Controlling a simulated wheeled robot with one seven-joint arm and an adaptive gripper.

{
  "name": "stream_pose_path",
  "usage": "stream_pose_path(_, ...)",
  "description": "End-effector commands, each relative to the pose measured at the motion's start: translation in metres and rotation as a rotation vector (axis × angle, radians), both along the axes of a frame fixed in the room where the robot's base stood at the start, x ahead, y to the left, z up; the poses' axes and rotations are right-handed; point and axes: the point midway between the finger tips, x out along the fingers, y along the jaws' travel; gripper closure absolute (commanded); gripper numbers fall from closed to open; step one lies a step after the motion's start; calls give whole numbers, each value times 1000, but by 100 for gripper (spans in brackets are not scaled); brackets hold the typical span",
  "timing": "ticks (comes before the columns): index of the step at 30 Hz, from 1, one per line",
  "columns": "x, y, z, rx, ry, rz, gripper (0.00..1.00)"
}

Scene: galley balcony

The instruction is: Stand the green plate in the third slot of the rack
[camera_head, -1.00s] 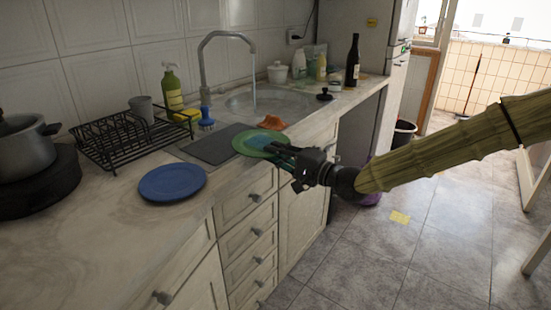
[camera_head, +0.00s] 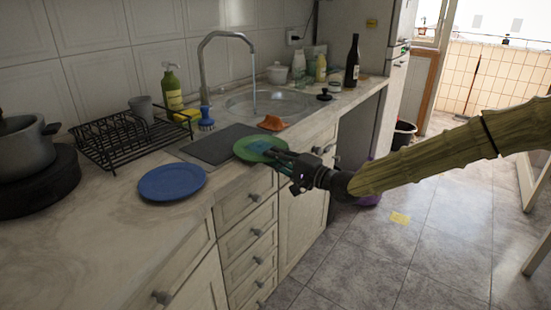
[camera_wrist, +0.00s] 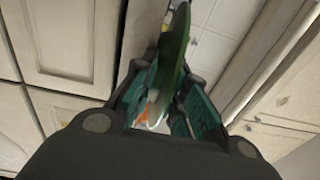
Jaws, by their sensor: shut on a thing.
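The green plate (camera_head: 258,149) is held at the counter's front edge, close to the dark mat, tilted a little in the head view. My gripper (camera_head: 283,156) is shut on its near right rim. In the wrist view the plate (camera_wrist: 172,60) shows edge-on between the teal fingers of my gripper (camera_wrist: 170,110).
A blue plate (camera_head: 172,182) lies flat on the counter in front of the rack. A dark mat (camera_head: 222,144), an orange thing (camera_head: 270,123), a blue brush (camera_head: 206,122) and a green bottle (camera_head: 172,88) are nearby. The sink (camera_head: 265,103) has running water. A pot (camera_head: 25,148) stands far left.

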Motion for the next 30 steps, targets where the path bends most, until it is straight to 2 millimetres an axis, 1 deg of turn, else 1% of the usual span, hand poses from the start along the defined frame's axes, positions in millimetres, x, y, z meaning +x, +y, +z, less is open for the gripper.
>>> stream_pose_path(2, 0, 0, -3, 1, -1, 0, 100)
stream_pose_path(3, 0, 0, -3, 0, 0, 0, 82)
stream_pose_path(5, 0, 0, -2, 0, 0, 0, 71)
stream_pose_path(6, 0, 0, -2, 0, 0, 0, 64)
stream_pose_path(20, 0, -1, -2, 1, 1, -1, 64)
stream_pose_path(23, -7, -11, -3, 0, 0, -2, 64)
stream_pose_path(30, -34, -46, 1, 2, -1, -1, 64)
